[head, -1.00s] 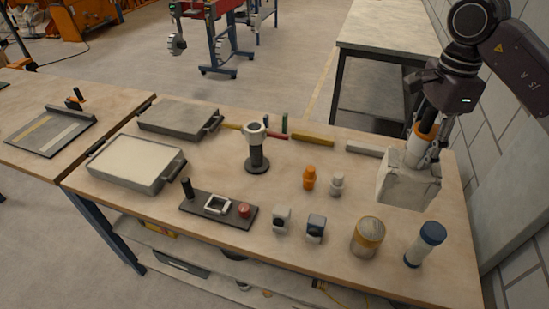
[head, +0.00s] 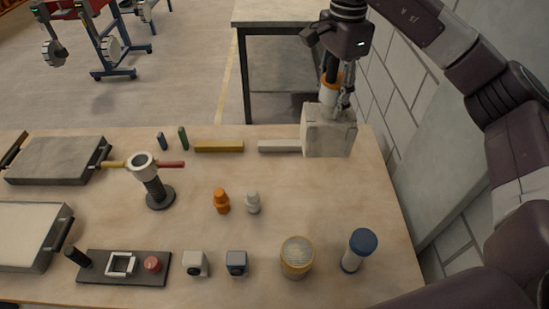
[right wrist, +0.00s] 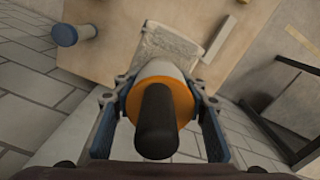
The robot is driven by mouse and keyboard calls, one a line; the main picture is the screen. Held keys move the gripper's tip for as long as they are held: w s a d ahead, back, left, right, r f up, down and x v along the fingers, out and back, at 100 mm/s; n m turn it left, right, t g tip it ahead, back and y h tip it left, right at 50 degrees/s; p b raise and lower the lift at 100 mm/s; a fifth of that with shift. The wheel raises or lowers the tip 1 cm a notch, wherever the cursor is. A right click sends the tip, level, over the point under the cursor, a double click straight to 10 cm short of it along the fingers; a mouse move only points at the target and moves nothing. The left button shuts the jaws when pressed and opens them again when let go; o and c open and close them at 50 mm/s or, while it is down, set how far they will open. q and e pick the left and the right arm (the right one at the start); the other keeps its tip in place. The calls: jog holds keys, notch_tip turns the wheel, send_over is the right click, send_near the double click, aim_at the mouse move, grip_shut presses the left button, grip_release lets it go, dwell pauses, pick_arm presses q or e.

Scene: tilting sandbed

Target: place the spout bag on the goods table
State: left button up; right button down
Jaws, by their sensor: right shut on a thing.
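The spout bag (head: 330,138) is a pale grey-white, blocky bag with an orange-ringed spout on top. My right gripper (head: 335,84) is shut on the spout from above, and the bag hangs upright below it. The bag is over the far right corner of the wooden table; I cannot tell how high. In the right wrist view the orange-ringed spout with a black tip (right wrist: 158,112) is between the fingers, with part of the bag (right wrist: 168,46) beyond. A grey-topped table (head: 275,12) stands behind the wooden one. My left gripper is not in view.
The wooden table (head: 300,205) carries a pale bar (head: 279,146) left of the bag, orange and white bottles (head: 221,201), a tin (head: 297,257) and a blue-capped jar (head: 359,250). A block wall (head: 400,110) stands close on the right. A floor gap separates both tables.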

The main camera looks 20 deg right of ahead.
aim_at(327, 128)
jog(key=shift+f, duration=0.3)
notch_tip(327, 128, down, 8)
jog(key=shift+f, duration=0.1)
notch_tip(327, 128, down, 6)
jog(key=shift+p, duration=0.7)
notch_tip(327, 128, down, 5)
jog(key=shift+f+p, duration=0.2)
jog(key=shift+p, duration=0.25)
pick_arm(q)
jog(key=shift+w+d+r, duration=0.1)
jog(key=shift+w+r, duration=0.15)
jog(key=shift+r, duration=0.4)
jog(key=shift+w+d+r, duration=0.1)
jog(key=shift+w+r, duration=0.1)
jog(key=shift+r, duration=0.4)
pick_arm(e)
jog(key=c, duration=1.2)
grip_release()
jog(key=shift+r, duration=0.1)
